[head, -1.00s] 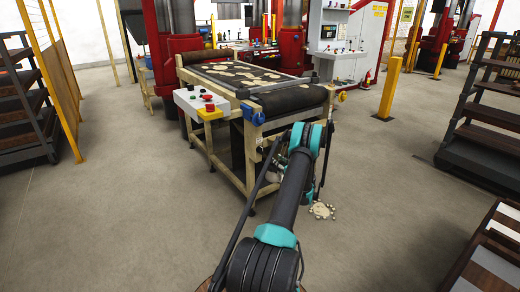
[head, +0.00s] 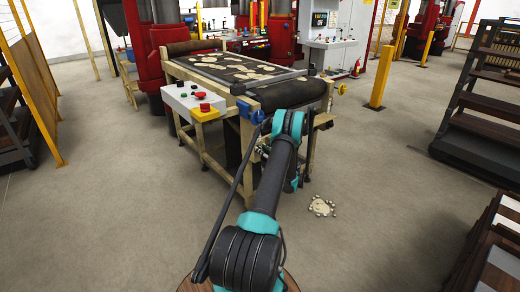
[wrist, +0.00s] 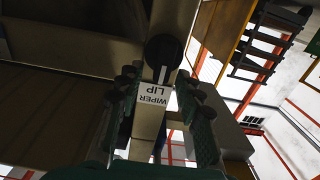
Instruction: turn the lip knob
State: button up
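A black round knob (wrist: 164,52) with a white pointer mark sits on a beam of the belt machine in the wrist view. A white label (wrist: 153,95) reading "WIPER LIP", upside down in the picture, is just below it. My gripper (wrist: 160,82) is open, with one dark ridged finger on each side of the label. The fingertips point toward the knob, which lies between and slightly beyond them. I cannot tell whether they touch it. In the head view the belt machine (head: 217,97) stands ahead; my arm hides the knob there.
A control box (head: 181,97) with colored buttons is on the machine's left corner, beside a blue part (head: 248,111). A yellow post (head: 382,78) and dark shelves (head: 483,118) stand to the right. Pale scraps (head: 322,206) lie on the floor. Open floor surrounds the machine.

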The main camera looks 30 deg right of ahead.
grip_shut()
dwell(0.4)
jog(key=shift+d+f+m, duration=0.35)
jog(key=shift+m, duration=2.6)
jog(key=shift+d+f+m, duration=0.4)
jog(key=shift+m, duration=2.5)
jog(key=shift+d+f+m, duration=0.35)
jog(key=shift+m, duration=2.6)
